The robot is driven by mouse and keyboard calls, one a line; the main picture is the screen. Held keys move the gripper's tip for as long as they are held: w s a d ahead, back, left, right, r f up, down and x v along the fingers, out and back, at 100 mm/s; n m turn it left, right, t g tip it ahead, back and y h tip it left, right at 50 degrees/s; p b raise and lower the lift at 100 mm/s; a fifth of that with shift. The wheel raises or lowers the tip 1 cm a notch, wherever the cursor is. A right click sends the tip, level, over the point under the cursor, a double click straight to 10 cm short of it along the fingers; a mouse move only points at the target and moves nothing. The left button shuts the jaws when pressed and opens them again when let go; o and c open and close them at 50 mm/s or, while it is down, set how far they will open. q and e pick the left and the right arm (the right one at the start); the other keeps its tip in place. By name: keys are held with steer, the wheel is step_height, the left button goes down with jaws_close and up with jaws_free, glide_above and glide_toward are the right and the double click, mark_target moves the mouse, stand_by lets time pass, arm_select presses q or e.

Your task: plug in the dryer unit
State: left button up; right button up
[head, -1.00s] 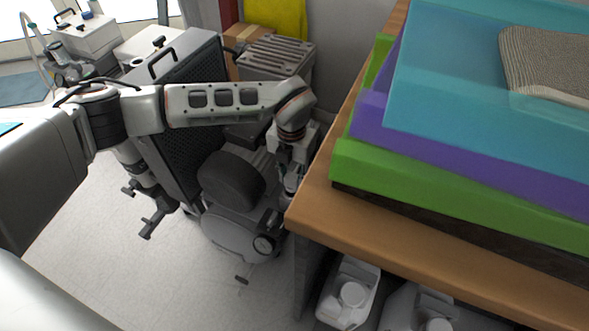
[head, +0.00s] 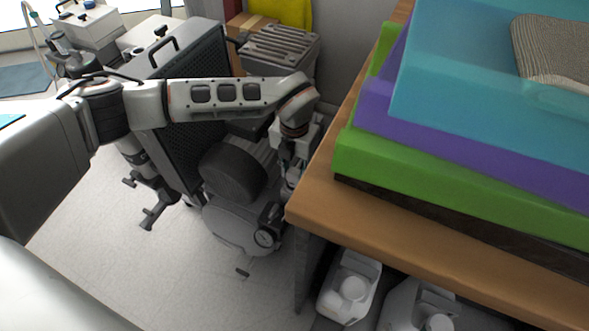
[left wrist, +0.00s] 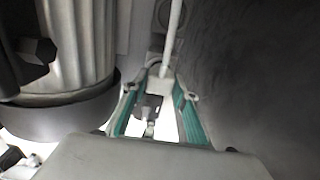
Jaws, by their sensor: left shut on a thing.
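My left gripper (head: 290,178) reaches down between the compressor and the table edge. In the left wrist view its teal-padded fingers (left wrist: 156,112) are closed around a small pale plug-like piece (left wrist: 155,86). A white cord or rod (left wrist: 173,35) runs up from this piece. In the head view the held piece is too small to make out. The grey compressor-like unit (head: 235,225), with a dark drum and a gauge, stands beside the gripper. My right gripper is not in view.
A wooden table (head: 318,215) with stacked green, purple and blue slabs (head: 440,170) lies close to the right. White jugs (head: 348,285) stand beneath it. A tall dark mesh panel (head: 190,120) stands behind my arm. Floor (head: 90,230) is clear at left.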

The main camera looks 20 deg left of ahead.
arm_select(q)
steer(key=shift+f, duration=0.7)
steer(key=o, duration=1.2)
step_height(320, 180, up, 12)
